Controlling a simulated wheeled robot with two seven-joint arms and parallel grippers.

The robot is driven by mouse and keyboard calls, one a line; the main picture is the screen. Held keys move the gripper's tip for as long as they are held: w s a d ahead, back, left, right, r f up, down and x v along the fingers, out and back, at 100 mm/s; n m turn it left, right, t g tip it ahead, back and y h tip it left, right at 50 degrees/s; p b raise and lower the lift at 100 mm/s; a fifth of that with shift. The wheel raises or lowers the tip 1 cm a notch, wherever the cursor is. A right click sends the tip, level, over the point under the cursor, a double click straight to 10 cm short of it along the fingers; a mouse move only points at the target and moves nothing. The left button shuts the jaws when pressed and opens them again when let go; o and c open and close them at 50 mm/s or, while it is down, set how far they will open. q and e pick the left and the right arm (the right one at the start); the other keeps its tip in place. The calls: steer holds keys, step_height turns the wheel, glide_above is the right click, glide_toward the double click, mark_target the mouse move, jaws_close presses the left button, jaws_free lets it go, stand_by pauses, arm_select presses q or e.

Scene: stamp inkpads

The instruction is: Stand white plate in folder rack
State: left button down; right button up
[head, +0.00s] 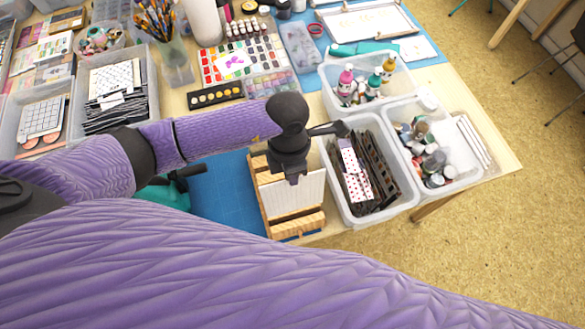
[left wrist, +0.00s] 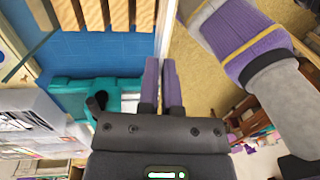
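The white plate (head: 296,194) is a thin flat panel standing upright at the wooden folder rack (head: 310,221). My left gripper (head: 293,179) is over the plate's upper edge, its fingers nearly together. In the left wrist view the plate shows edge-on as a thin pale strip (left wrist: 161,38), running from between the fingertips (left wrist: 160,62) along the end of the rack's wooden slats (left wrist: 120,14). The gripper appears shut on it. How deep the plate sits in a slot is hidden. My right gripper is in neither view.
A clear bin (head: 402,213) with dark folders stands close right of the rack. Another bin (head: 475,177) holds bottles. A blue mat (head: 222,190) lies left of the rack, with a teal tool (head: 170,190) on it. The table's front edge is near the rack.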

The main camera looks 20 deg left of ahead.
mark_target(294, 194)
arm_select(q)
steer(key=f+b, duration=0.1)
steer(key=f, duration=0.1)
steer(key=f+b, duration=0.2)
steer(key=f, duration=0.1)
steer(key=f+b, duration=0.2)
steer(key=shift+s+d+f, duration=0.25)
steer(key=shift+s+f, duration=0.05)
steer(key=shift+s, duration=0.1)
steer(key=shift+s+d+f+b, duration=0.1)
steer(key=shift+f+b, duration=0.5)
steer(key=shift+b, duration=0.05)
steer(key=c, duration=0.7)
jaws_free()
steer(key=shift+c, duration=0.2)
steer(key=shift+r, duration=0.15)
steer(key=shift+w+a+r+p, duration=0.1)
steer(key=shift+w+r+p, duration=0.05)
steer(key=shift+r+p, duration=1)
steer(key=shift+w+a+r+p, duration=0.1)
steer(key=shift+w+r+p, duration=0.05)
steer(key=shift+r+p, duration=0.95)
steer(key=shift+r, duration=0.1)
